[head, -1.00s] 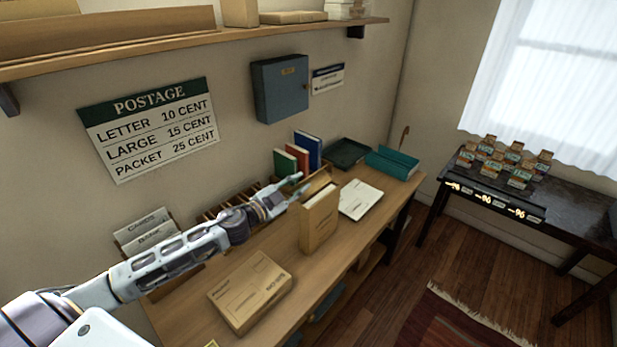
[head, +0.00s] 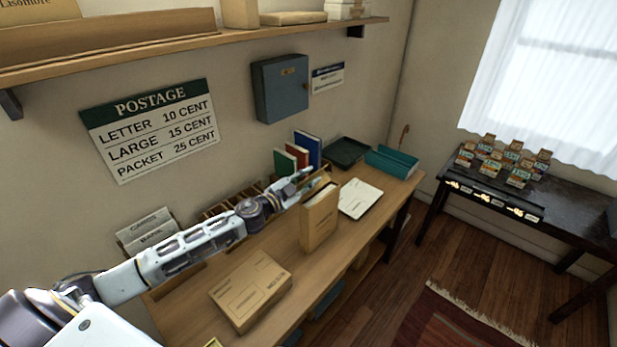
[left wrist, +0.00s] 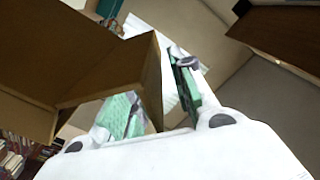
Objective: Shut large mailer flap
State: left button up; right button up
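The large mailer (head: 318,222) is a tan cardboard packet standing upright on the desk, with its top open. Its flap is mostly hidden behind my left gripper in the head view. My left gripper (head: 312,181) is at the mailer's top left edge. In the left wrist view, brown cardboard (left wrist: 105,75) fills the left side, and one edge of it reaches between the two green-padded fingers of the left gripper (left wrist: 155,100). The fingers are apart; I cannot tell whether either touches the cardboard. My right gripper is not in view.
A flat tan parcel (head: 250,289) lies on the desk (head: 275,244) in front. Upright books (head: 308,150), a white sheet (head: 360,198), a dark tray (head: 347,152) and a teal box (head: 391,161) stand or lie behind. A shelf (head: 220,38) overhangs the desk.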

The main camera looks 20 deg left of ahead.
pick_arm(q)
jog(key=shift+w+d, duration=0.15)
jog(key=shift+w, duration=0.15)
grip_shut()
jog(key=shift+s+d+m, duration=0.1)
jog(key=shift+d+m, duration=0.1)
jog(key=shift+m, duration=0.3)
jog(key=shift+s+d+m+p, duration=0.2)
jog(key=shift+d+m, duration=0.3)
jog(key=shift+m, duration=0.5)
jog(key=shift+s+d+m+p, duration=0.2)
jog(key=shift+d+m, duration=0.25)
jog(key=shift+m, duration=0.55)
jog(key=shift+s+d+m+p, duration=0.15)
jog(key=shift+d+m, duration=0.35)
jog(key=shift+m, duration=0.5)
jog(key=shift+f, duration=0.1)
grip_release()
